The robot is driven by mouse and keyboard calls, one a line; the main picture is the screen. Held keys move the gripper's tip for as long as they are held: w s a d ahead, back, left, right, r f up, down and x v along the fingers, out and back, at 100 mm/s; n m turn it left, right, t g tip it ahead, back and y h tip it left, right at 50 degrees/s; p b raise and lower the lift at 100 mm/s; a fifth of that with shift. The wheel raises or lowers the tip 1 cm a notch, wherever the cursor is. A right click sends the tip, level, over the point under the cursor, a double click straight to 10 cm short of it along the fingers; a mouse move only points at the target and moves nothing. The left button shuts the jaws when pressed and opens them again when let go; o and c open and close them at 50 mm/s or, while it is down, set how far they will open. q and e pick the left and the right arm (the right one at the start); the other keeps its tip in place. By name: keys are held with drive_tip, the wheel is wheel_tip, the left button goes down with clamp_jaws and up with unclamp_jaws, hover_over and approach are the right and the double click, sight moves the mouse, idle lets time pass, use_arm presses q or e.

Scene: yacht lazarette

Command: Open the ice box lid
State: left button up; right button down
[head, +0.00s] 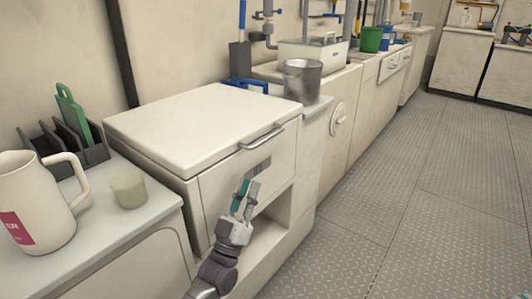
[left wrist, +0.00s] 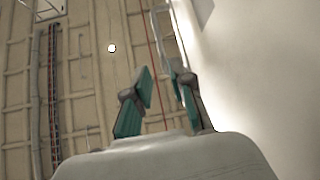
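The ice box lid (head: 200,125) is a thick off-white slab, lying closed and flat on the ice box (head: 225,198). A grey bar handle (head: 262,137) runs along the lid's front edge. My left gripper (head: 246,188), with teal finger pads, is below the handle, in front of the box's front face near a dark label. It points up and touches no handle. In the left wrist view its two fingers (left wrist: 164,78) are apart with nothing between them. A pale upright surface, seemingly the box front, fills the right of that view.
A white pitcher (head: 38,205), a small beige cup (head: 128,188) and a dark rack (head: 72,145) stand on the left counter. A metal pot (head: 302,80) stands just beyond the lid. The metal floor (head: 385,190) at right is clear.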

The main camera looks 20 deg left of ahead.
sight(266, 140)
use_arm(q)
drive_tip(key=b+x, duration=0.2)
drive_tip(key=x, duration=1.1)
drive_tip(key=shift+w+r, duration=0.1)
clamp_jaws()
